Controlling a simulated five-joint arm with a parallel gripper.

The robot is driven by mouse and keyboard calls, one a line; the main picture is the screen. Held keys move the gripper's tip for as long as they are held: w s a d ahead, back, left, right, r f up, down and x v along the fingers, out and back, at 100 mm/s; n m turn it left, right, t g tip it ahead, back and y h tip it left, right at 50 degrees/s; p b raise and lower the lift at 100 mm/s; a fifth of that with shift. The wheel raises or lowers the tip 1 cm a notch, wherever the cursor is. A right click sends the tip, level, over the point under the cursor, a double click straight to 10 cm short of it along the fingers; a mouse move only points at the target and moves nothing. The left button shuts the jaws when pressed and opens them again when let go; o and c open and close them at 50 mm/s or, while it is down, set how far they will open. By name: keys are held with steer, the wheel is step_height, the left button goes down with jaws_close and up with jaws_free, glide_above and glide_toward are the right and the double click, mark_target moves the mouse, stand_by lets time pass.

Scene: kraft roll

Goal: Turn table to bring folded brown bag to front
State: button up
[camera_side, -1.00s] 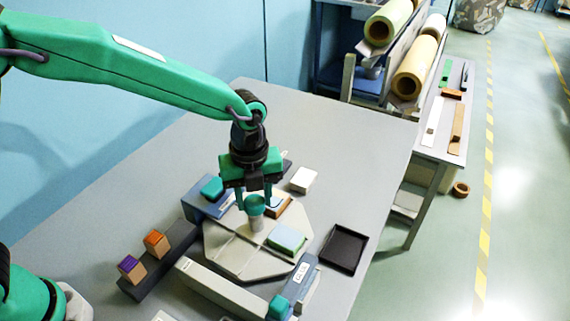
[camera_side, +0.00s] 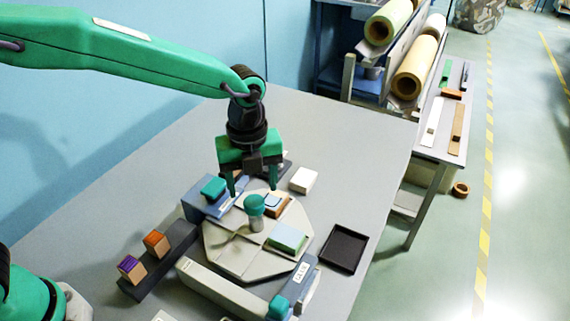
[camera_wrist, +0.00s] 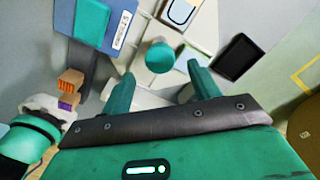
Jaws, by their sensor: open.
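The turntable (camera_side: 235,262) is a pale grey octagonal plate with raised dividers. A green-topped post (camera_side: 255,205) stands at its middle; it also shows in the wrist view (camera_wrist: 160,57). A flat brown item with a pale, blue-outlined top (camera_side: 277,205), apparently the folded brown bag, lies on the plate's far right part. A pale green and blue packet (camera_side: 288,237) lies nearer the front right. My gripper (camera_side: 252,188) is open and empty, its fingertips above and a little behind the post. In the wrist view my gripper (camera_wrist: 160,78) has the post showing just beyond its fingertips.
A blue box with a green knob (camera_side: 205,203) stands left of the plate, and a labelled blue block (camera_side: 305,283) at front right. A dark bar holds orange (camera_side: 156,243) and purple (camera_side: 131,268) topped blocks. A black tray (camera_side: 343,248) and white block (camera_side: 303,180) lie right.

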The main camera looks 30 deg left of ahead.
steer(key=shift+r, duration=1.9)
steer(key=shift+s+a+r+n, duration=0.1)
steer(key=shift+a+r+n, duration=0.2)
steer(key=shift+a, duration=0.1)
steer(key=s+a+r+n+t, duration=0.2)
steer(key=s+a+n, duration=0.6)
steer(key=n, duration=0.5)
steer(key=s+a+r+n+t, duration=0.3)
steer(key=s+a+n, duration=0.6)
steer(key=a+n, duration=0.4)
steer(key=shift+s+r+n+t, duration=0.2)
steer(key=shift+r+n+t, duration=0.15)
steer(key=shift+r, duration=0.3)
steer(key=shift+w, duration=0.1)
